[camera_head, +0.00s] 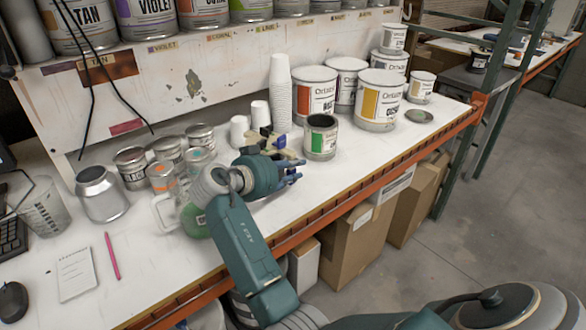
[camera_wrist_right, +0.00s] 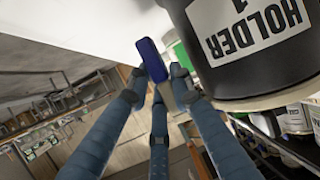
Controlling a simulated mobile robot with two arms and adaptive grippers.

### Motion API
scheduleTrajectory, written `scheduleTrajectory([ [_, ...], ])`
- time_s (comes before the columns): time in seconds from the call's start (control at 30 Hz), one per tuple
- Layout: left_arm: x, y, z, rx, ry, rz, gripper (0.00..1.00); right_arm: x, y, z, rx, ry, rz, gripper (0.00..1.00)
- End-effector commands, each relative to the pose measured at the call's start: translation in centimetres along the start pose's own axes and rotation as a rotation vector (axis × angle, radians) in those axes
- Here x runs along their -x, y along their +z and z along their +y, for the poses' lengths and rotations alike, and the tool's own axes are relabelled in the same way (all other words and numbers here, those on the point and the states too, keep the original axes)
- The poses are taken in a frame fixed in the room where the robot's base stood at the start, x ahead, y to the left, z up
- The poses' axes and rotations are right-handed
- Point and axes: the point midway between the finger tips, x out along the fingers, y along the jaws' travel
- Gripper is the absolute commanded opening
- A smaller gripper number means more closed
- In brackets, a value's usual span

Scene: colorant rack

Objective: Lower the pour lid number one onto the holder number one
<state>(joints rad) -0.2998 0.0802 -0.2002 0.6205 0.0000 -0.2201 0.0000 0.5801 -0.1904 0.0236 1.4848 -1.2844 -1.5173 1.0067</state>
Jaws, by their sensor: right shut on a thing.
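My right gripper (camera_head: 292,172) is over the work table, left of and nearer than a small can with a green label. In the wrist view its fingers (camera_wrist_right: 160,88) are closed around a narrow piece with a dark blue end (camera_wrist_right: 151,60) and a beige side, which seems to be part of the pour lid. Holder number one (camera_wrist_right: 255,45), a dark cylinder with a white "HOLDER 1" label, is close beside the fingers at the upper right. I cannot tell whether lid and holder touch. In the head view, beige and blue parts (camera_head: 265,141) show just behind my wrist. My left gripper is out of view.
The green-labelled can (camera_head: 321,138), stacked white cups (camera_head: 279,92) and large paint cans (camera_head: 380,100) stand behind and to the right. Small tins (camera_head: 165,177) and a metal container (camera_head: 100,194) stand left. The table's orange front edge (camera_head: 345,200) is close to my arm.

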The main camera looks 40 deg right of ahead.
Motion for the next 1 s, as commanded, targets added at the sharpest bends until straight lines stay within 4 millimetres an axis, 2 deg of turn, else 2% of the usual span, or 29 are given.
scheduleTrajectory([
  [0.43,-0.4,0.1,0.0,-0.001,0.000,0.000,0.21,-0.1,0.4,0.0,-0.001,-0.001,0.001,0.00],
  [0.47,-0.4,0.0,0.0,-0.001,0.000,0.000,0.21,-0.1,0.4,0.0,-0.001,-0.001,0.001,0.23],
  [0.57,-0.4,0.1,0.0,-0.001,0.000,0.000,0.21,-0.1,0.4,0.0,-0.001,0.000,0.001,0.43],
  [0.87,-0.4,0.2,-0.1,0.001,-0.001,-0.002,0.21,-0.1,0.5,0.0,0.001,0.000,-0.001,0.43],
  [1.0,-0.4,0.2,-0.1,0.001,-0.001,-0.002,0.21,0.9,0.5,-0.1,0.001,-0.004,-0.002,0.43],
])
